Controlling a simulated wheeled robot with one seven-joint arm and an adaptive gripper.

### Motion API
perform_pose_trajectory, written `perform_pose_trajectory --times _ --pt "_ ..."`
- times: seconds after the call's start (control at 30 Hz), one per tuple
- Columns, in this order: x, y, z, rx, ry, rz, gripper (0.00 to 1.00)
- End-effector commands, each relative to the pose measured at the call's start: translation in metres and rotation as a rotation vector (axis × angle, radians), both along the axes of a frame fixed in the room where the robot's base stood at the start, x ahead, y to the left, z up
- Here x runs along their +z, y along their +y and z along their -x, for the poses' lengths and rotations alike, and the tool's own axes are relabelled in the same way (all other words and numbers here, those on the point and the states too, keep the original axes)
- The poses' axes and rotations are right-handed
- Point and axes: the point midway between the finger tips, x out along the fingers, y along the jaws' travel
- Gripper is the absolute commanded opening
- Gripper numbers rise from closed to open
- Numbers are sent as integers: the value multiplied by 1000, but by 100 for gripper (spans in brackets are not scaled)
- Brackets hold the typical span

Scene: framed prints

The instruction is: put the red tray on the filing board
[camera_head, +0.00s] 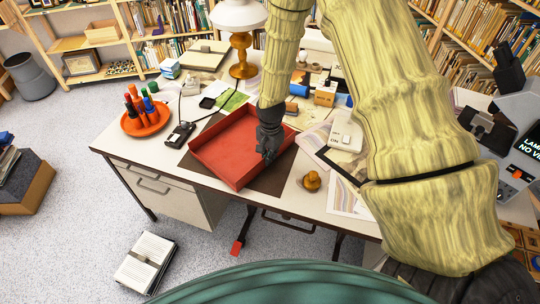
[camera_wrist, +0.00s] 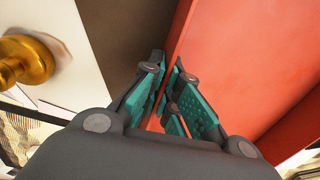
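The red tray (camera_head: 235,145) is a shallow open box, empty, at the front middle of the desk in the head view. It lies over part of a flat dark brown board (camera_head: 272,182), which shows along its right and front sides; this may be the filing board. Whether the tray rests flat on it I cannot tell. My gripper (camera_head: 268,153) is at the tray's right wall. In the wrist view the tray (camera_wrist: 245,60) fills the right side, and my gripper's teal-padded fingers (camera_wrist: 168,75) are closed on its wall, one finger each side. The brown board (camera_wrist: 130,35) shows left of it.
An orange dish (camera_head: 145,122) with several upright coloured items and a black phone-like device (camera_head: 179,135) stand left of the tray. A brass knob-like object (camera_head: 312,181) stands to its right, also in the wrist view (camera_wrist: 28,60). A lamp (camera_head: 240,45) stands behind.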

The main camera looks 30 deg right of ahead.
Motion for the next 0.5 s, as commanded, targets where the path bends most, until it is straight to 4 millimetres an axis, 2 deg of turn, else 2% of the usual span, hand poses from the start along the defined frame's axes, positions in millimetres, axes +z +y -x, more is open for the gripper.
perform_pose_trajectory --times 0.17,0.33,0.5 --pt "-3 0 0 1 0 0 0" --pt "-3 0 0 1 0 0 27" --pt "-3 0 0 1 0 0 27"
